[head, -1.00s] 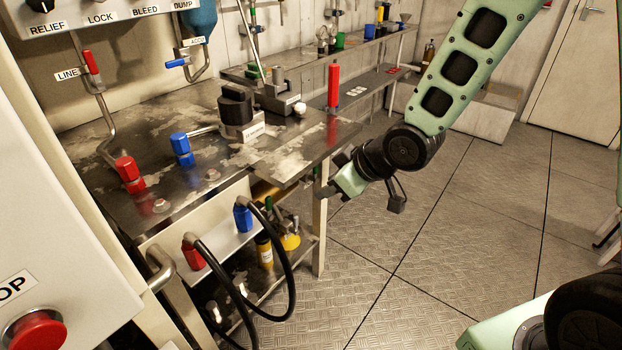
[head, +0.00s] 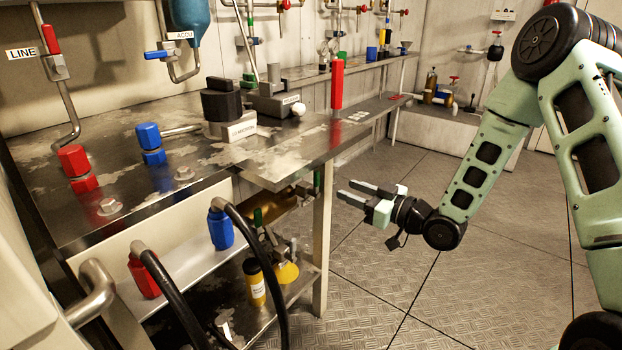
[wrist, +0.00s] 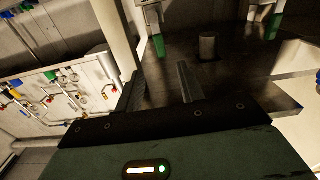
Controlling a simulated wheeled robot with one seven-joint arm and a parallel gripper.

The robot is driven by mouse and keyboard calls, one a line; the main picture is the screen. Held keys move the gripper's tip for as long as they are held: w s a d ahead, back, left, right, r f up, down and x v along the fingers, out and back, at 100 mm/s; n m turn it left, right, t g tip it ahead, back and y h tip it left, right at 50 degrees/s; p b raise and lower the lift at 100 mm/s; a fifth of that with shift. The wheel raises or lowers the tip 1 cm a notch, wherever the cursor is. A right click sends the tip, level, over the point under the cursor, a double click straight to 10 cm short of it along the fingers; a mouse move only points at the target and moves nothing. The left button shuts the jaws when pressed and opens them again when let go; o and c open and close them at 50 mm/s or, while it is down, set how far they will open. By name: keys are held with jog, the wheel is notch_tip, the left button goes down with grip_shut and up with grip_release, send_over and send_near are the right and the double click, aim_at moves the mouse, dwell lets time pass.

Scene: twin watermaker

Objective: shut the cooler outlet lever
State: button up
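My gripper (head: 347,190) is in the head view, right of the bench leg, its two fingers apart with nothing between them. It points left toward the space under the bench top. A brass cylinder (head: 277,207) lies under the bench, with a green handle (head: 258,217) at its left and another green handle (head: 316,181) near the leg. In the wrist view two green handles hang from metal fittings, one at upper centre (wrist: 158,46) and one at upper right (wrist: 273,26). No label shows which is the cooler outlet lever. My gripper is apart from both.
The bench leg (head: 321,245) and overhanging bench top (head: 285,160) are close left of my gripper. A lower shelf (head: 300,285) carries a yellow bottle (head: 254,283) and a yellow funnel (head: 286,272). Black hoses (head: 270,290) loop in front. The floor (head: 400,275) on the right is clear.

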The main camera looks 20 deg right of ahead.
aim_at(319, 178)
jog(key=b+x, duration=0.2)
jog(key=x, duration=1)
jog(key=shift+w+a, duration=0.2)
jog(key=shift+w, duration=0.05)
grip_shut()
